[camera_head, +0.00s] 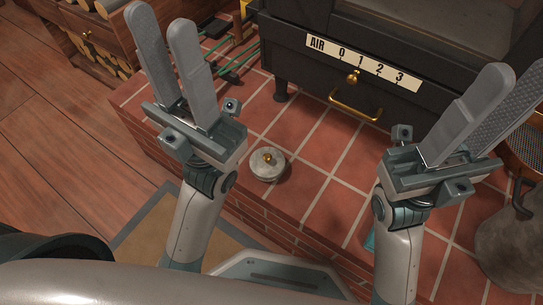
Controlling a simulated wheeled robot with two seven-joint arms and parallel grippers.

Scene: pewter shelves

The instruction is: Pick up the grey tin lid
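The grey tin lid (266,168) is small and round with a brass knob on top. It lies on the red tiled hearth in the middle of the head view, between my two arms. My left gripper (158,28) is raised left of the lid, its two long grey fingers slightly apart with nothing between them. My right gripper (520,88) is raised at the right, its fingers also apart and empty. Neither gripper touches the lid.
A black stove (390,60) with a numbered air plate and brass handle (355,106) stands behind the lid. A rounded grey object (510,245) sits at the right. A log shelf (85,35) is at back left. Tiles around the lid are clear.

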